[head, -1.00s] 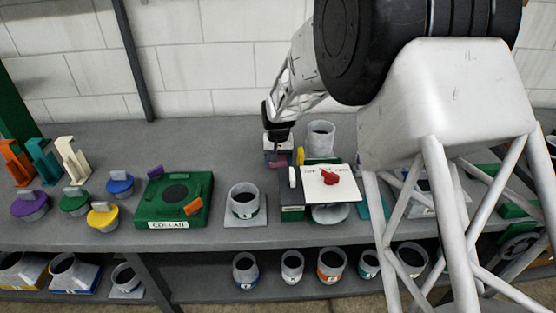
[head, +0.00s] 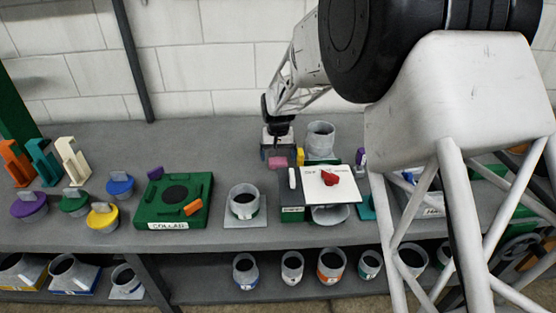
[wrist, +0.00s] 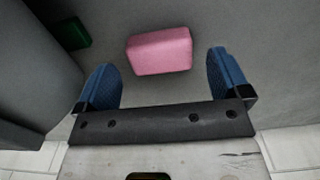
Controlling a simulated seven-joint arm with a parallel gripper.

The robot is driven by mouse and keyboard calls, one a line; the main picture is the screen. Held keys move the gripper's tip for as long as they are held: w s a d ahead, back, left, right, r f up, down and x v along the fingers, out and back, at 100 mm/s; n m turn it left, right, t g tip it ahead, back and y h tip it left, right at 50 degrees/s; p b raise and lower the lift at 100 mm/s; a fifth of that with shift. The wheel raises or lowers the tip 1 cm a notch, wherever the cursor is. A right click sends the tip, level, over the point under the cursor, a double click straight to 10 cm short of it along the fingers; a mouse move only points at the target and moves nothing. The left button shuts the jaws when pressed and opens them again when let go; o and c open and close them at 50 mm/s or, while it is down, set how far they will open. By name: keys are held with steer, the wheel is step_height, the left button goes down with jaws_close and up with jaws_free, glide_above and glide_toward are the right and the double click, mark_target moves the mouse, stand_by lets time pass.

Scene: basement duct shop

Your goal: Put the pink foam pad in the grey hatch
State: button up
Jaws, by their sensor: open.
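The pink foam pad (head: 278,162) lies on the grey bench top, left of a yellow piece. My gripper (head: 278,148) is low over the bench at the pad, as the head view shows it. In the wrist view, my gripper (wrist: 164,78) is open, its two blue fingers apart with nothing gripped. The pink pad (wrist: 160,50) lies just past the fingertips, roughly centred across the gap. A dark box with a white panel (head: 318,186) and red knob stands right of the pad; I cannot tell whether it is the grey hatch.
A grey duct fitting (head: 320,140) stands behind the box. The yellow piece (head: 300,156) is close beside the pad. A green collar fixture (head: 152,211) and a duct fitting on a plate (head: 243,205) stand to the left.

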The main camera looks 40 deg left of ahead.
mark_target(280, 160)
step_height(280, 160, up, 9)
steer(key=shift+r, duration=0.2)
stand_by(0.3)
steer(key=shift+c, duration=0.4)
steer(key=c, duration=0.3)
steer(key=shift+c, duration=0.2)
steer(key=shift+m, duration=0.3)
step_height(280, 160, down, 2)
steer(key=m, duration=0.8)
steer(key=shift+w+d, duration=0.1)
steer(key=shift+d, duration=0.05)
steer(key=m, duration=0.2)
steer(key=f+m, duration=0.1)
steer(key=m, duration=0.1)
steer(key=shift+d, duration=0.1)
steer(key=m, duration=0.2)
steer(key=f+m, duration=0.1)
steer(key=m, duration=0.2)
steer(key=shift+w+d+f, duration=0.1)
